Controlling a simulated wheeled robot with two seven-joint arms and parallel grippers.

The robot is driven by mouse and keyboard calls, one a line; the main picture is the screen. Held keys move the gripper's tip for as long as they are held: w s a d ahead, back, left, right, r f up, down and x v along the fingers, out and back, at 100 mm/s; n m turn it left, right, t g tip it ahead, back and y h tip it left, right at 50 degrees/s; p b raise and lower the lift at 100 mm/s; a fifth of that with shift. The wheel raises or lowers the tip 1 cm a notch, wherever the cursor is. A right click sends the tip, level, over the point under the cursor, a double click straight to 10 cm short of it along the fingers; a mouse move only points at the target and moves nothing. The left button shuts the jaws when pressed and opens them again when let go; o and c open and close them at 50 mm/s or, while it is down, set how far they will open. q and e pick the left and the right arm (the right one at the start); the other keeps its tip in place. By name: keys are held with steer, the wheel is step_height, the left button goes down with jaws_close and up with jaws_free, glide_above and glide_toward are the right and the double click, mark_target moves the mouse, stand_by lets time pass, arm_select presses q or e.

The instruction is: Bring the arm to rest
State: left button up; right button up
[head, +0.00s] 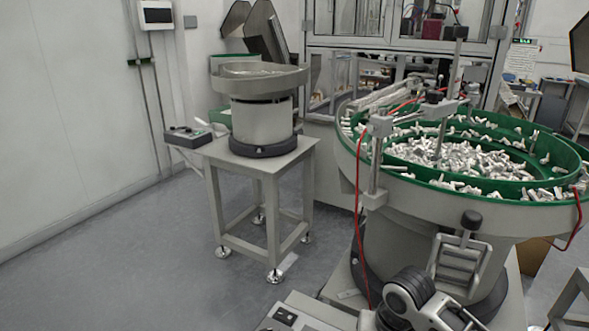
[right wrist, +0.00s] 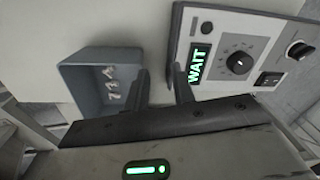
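My right gripper (right wrist: 161,78) shows in the right wrist view as two dark fingers standing apart. Nothing is between them, only a pale surface behind. In the head view, part of my right arm rises from the bottom edge in front of the large bowl feeder; its fingertips cannot be made out there. My left arm and left gripper are in neither view.
In the wrist view, a grey bin (right wrist: 85,105) with a few small parts is left of the fingers; a control box (right wrist: 235,25) reading WAIT is right. The head view shows a large green-lined feeder (head: 375,190) and a smaller feeder (head: 262,125) on a stand. Left floor is clear.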

steer(key=s+a+f+n+t+y, duration=0.1)
steer(key=s+a+n+t+y, duration=0.15)
steer(key=s, duration=0.65)
steer(key=s+d+r+n+h, duration=0.25)
steer(key=s+d, duration=0.35)
steer(key=s, duration=0.4)
steer(key=w+a+f+t+y, duration=0.2)
steer(key=w+a+f+t, duration=0.3)
steer(key=w+a+t, duration=0.1)
steer(key=shift+w+a+t+y, duration=0.15)
steer(key=shift+w+t+y, duration=0.2)
steer(key=shift+t, duration=0.5)
steer(key=shift+n, duration=0.3)
